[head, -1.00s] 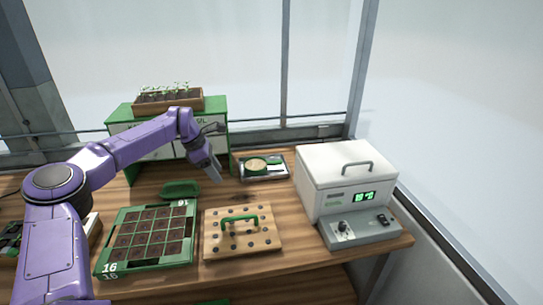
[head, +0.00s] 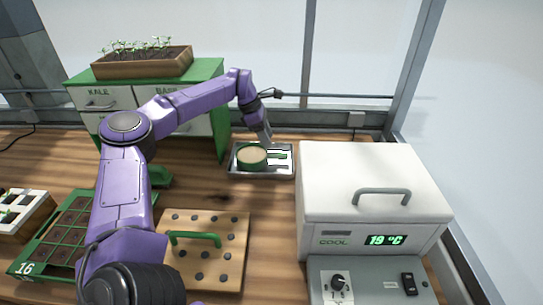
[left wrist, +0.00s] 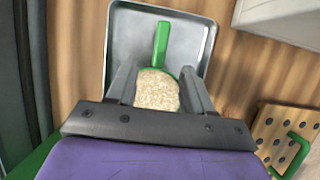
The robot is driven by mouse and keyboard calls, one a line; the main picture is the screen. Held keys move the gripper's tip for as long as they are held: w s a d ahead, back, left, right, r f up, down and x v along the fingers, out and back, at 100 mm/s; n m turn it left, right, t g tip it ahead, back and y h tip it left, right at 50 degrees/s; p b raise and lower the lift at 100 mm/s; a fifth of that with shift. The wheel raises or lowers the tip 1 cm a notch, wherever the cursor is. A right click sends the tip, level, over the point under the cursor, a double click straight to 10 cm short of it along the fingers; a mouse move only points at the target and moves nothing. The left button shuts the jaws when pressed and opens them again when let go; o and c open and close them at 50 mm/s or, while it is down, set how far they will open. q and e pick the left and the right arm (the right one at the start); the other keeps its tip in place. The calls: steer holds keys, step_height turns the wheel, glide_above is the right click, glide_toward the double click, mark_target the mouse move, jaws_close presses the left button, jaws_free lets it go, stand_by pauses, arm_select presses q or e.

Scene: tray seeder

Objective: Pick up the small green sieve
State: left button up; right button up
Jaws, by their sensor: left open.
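The small green sieve (head: 252,156) sits in a shallow grey metal tray (head: 236,172) at the back of the bench. It is round, with a pale, grainy fill and a green handle pointing right in the head view. In the left wrist view the sieve (left wrist: 157,90) lies between and below my fingers, with its handle pointing up the picture, away from my wrist. My left gripper (head: 267,141) is over the tray near the sieve's handle side. Its fingers (left wrist: 158,88) are apart, one on each side of the sieve. Whether they touch it I cannot tell. My right gripper is not in view.
A white cooler box (head: 365,170) reading 19 °C stands close to the tray's right. A holed wooden board (head: 225,258) with a green handle lies in front. A green drawer cabinet (head: 207,75) bearing a seedling planter (head: 145,66) stands at the back left. A soil tray (head: 40,262) lies front left.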

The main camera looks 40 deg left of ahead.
mark_target(275, 154)
arm_select(q)
steer(key=shift+w+f, duration=0.1)
steer(key=shift+f, duration=0.4)
steer(key=shift+w+f, duration=0.15)
steer(key=shift+f, duration=0.05)
steer(key=p+x, duration=0.2)
steer(key=x, duration=0.4)
steer(key=shift+d+f, duration=0.15)
steer(key=shift+d, duration=0.15)
steer(key=shift+f, duration=0.35)
jaws_close()
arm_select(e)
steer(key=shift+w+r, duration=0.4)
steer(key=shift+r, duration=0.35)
